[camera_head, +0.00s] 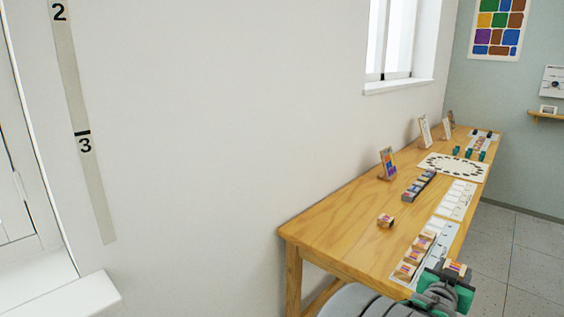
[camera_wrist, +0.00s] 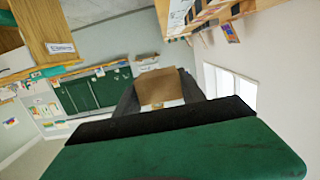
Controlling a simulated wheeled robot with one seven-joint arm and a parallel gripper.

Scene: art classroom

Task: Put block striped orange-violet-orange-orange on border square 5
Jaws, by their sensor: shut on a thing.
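My gripper (camera_head: 452,274) is at the near right edge of the wooden table (camera_head: 340,222), shut on a small wooden block (camera_head: 457,267). In the wrist view the held block (camera_wrist: 158,87) shows a plain tan face between the dark fingers; its stripe order cannot be read. Several striped blocks, one of them this block (camera_head: 414,256), stand in a row on a pale strip (camera_head: 443,233) along the table's front edge, just left of my gripper. Another block (camera_head: 385,220) stands alone on bare wood. Square numbers are too small to read, so border square 5 cannot be told.
Further along the table are a row of dark blocks (camera_head: 419,186), a white sheet with squares (camera_head: 456,200), a board with a dotted oval (camera_head: 453,167) and green items (camera_head: 469,154). A small picture stand (camera_head: 387,163) is near the wall. The table's near left is clear.

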